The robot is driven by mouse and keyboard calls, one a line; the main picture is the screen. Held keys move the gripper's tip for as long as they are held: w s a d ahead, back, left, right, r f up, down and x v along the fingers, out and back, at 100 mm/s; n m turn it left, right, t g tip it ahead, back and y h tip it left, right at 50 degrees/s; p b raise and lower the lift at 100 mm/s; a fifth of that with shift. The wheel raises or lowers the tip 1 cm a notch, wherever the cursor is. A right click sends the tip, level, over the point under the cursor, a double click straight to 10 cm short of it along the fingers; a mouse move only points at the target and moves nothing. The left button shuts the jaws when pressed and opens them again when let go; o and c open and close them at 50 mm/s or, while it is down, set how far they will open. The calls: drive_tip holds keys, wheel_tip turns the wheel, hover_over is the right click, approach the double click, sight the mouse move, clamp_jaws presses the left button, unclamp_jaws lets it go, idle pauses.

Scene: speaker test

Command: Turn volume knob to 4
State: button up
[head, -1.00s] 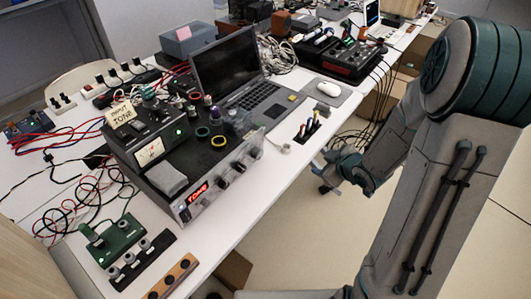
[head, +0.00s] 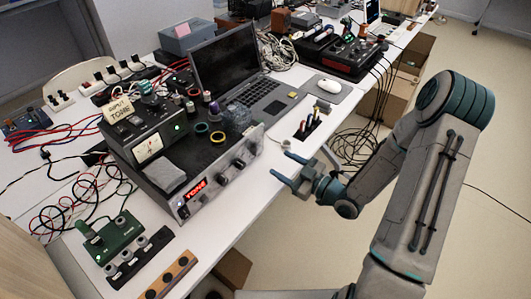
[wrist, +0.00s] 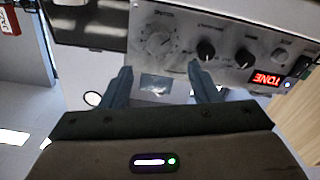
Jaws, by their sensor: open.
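A grey amplifier panel (head: 228,178) faces my gripper (head: 288,168) at the table edge. In the wrist view the panel (wrist: 183,22) appears upside down. It carries a large silver knob (wrist: 158,42) with marks around it, two black knobs (wrist: 206,50) (wrist: 243,58) and a smaller silver knob (wrist: 282,55). A red display (wrist: 266,77) reads TONE. The labels are too small to read, so I cannot tell which knob is volume or its setting. My gripper (wrist: 160,70) is open and empty, apart from the panel, its fingers pointing toward the large silver knob.
A grey laptop (head: 262,95) stands behind the amplifier. A small holder with tools (head: 308,127) and a white mouse (head: 329,86) lie to the right. A green box (head: 112,240) with wires is at the near left. Open floor (head: 310,245) lies in front of the table.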

sight(260, 151)
drive_tip(key=x, duration=0.7)
drive_tip(key=shift+w+a+p, duration=0.25)
drive_tip(key=shift+a+p, duration=0.05)
drive_tip(key=shift+p, duration=0.05)
drive_tip(key=c, duration=1)
